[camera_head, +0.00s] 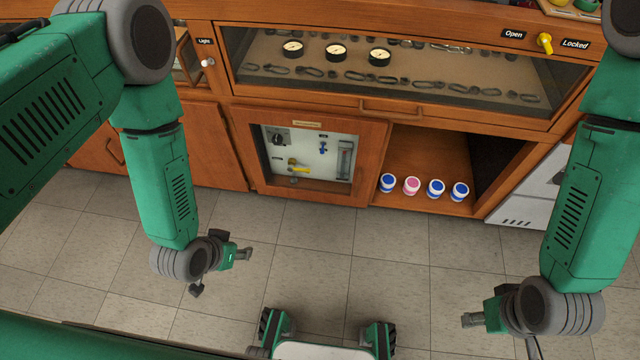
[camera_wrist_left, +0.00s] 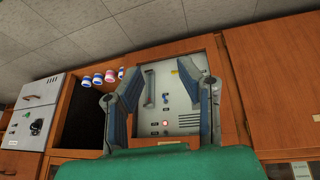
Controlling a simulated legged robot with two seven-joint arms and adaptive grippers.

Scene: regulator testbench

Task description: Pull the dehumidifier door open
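A wood-framed front (camera_head: 240,150) around a white control panel (camera_head: 335,160) is low in the middle of the cabinet; a small label (camera_head: 306,123) above the panel is too small to read. I cannot tell for certain that this is the dehumidifier door. The frame looks shut. In the left wrist view, the panel (camera_wrist_left: 180,115) lies beyond my left gripper (camera_wrist_left: 158,72), whose fingers are apart and empty. In the head view, my left gripper (camera_head: 243,254) is in front of and below the panel, not touching it. My right gripper (camera_head: 473,320) is at lower right, away from the cabinet, its fingers unclear.
A glass-fronted case (camera_head: 400,75) with gauges is above, with a wooden handle (camera_head: 390,108) and a yellow lock knob (camera_head: 545,43). An open shelf (camera_head: 420,160) right of the panel holds several small jars (camera_head: 411,186). The tiled floor (camera_head: 310,235) in front is clear.

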